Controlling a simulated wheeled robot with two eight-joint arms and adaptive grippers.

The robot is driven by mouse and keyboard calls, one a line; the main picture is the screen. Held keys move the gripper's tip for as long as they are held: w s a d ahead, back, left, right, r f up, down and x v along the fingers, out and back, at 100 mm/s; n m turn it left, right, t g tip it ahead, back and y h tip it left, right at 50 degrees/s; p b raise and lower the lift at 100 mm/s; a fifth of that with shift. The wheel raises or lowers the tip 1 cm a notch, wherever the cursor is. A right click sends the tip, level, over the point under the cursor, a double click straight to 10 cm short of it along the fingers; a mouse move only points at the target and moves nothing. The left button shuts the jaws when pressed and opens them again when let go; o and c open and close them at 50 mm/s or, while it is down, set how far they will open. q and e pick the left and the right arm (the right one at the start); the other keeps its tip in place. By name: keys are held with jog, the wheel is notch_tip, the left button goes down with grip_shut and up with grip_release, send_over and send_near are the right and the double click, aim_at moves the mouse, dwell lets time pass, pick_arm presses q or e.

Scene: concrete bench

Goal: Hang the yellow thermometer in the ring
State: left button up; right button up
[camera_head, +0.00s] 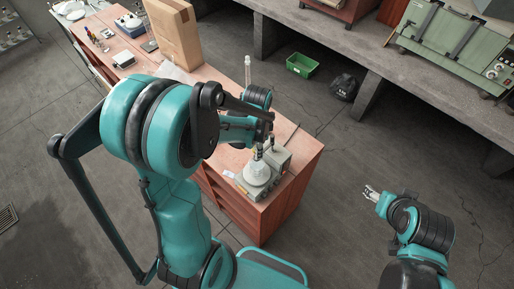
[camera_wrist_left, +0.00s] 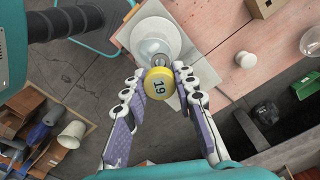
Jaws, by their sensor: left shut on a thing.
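The yellow thermometer (camera_wrist_left: 157,83) shows end-on in the left wrist view as a round yellow cap marked 19. My left gripper (camera_wrist_left: 158,78) is shut on it, with a fingertip on each side. The cap hides most of the thermometer behind it. Just beyond it is a round glass flask (camera_wrist_left: 153,47) on a white round top. I cannot tell whether the thermometer is in the ring; I cannot clearly pick the ring out. In the head view, my left gripper is over the apparatus (camera_head: 257,176). My right gripper (camera_head: 369,191) is open and empty over the floor.
The reddish bench (camera_head: 299,165) carries a cardboard box (camera_head: 173,35) and small items towards its far left end. A green crate (camera_head: 301,65) and a black bag (camera_head: 344,86) are on the floor behind.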

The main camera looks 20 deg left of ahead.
pick_arm(q)
jog(key=shift+f+b, duration=2.2)
jog(key=shift+f, duration=0.15)
jog(key=o, duration=0.9)
jog(key=shift+o, duration=0.4)
jog(key=o, duration=0.3)
jog(key=shift+r, duration=0.1)
